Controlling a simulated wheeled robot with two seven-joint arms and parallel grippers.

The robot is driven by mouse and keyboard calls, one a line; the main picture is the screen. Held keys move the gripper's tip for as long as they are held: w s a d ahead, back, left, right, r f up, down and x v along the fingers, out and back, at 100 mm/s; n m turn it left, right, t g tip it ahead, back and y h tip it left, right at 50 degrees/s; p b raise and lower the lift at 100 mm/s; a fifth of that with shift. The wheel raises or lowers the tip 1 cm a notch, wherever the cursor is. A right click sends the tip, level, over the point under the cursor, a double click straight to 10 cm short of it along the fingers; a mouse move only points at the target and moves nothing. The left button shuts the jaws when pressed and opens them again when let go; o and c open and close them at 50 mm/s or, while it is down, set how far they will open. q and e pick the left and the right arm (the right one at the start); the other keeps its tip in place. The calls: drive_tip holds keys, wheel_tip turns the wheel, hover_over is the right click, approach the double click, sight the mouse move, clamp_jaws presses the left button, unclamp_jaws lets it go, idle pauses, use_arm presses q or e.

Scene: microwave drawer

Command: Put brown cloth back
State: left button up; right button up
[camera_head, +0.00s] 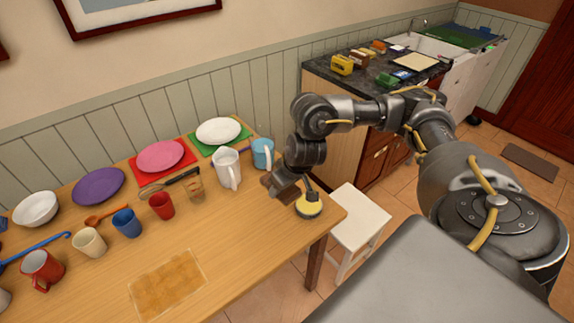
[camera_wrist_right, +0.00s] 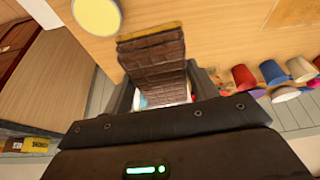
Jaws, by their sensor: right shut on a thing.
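My right gripper (camera_head: 284,186) is shut on a folded brown cloth (camera_wrist_right: 155,68) above the right end of the wooden table. In the right wrist view the cloth has a dark, brick-like texture and a yellow far edge. It sticks out between the fingers of the right gripper (camera_wrist_right: 160,95). In the head view only a small brown part of the cloth (camera_head: 284,195) shows below the wrist. My left gripper is not in view.
The table (camera_head: 235,260) bears cups, plates, a white jug (camera_head: 227,168) and a flat orange-brown mat (camera_head: 167,285). A round yellow-topped thing (camera_head: 309,208) lies near its right edge. A white stool (camera_head: 358,222) stands beside it. A dark counter (camera_head: 380,72) with several small items stands behind.

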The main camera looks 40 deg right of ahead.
drive_tip(key=s+d+f+m+h, duration=0.2)
drive_tip(key=d+f+m, duration=0.3)
drive_tip(key=d, duration=0.4)
drive_tip(key=shift+m, duration=0.3)
drive_tip(key=w+f+b, duration=0.2)
drive_tip(key=w+b, duration=0.1)
drive_tip(key=w, duration=0.1)
drive_tip(key=w+d+f+b, duration=0.1)
drive_tip(key=w+f+b, duration=0.2)
drive_tip(key=w, duration=0.1)
drive_tip(key=w+f+b, duration=0.3)
drive_tip(key=w, duration=0.1)
drive_tip(key=shift+w+d+f, duration=0.2)
drive_tip(key=shift+w+d, duration=0.15)
drive_tip(key=shift+w+d+f, duration=0.1)
drive_tip(key=shift+w+f, duration=0.1)
drive_tip(key=shift+w, duration=0.2)
drive_tip(key=f+b, duration=0.2)
drive_tip(key=f, duration=0.1)
drive_tip(key=shift+w+f, duration=0.15)
drive_tip(key=shift+w, duration=0.05)
drive_tip(key=shift+f, duration=0.2)
drive_tip(key=shift+r, duration=0.1)
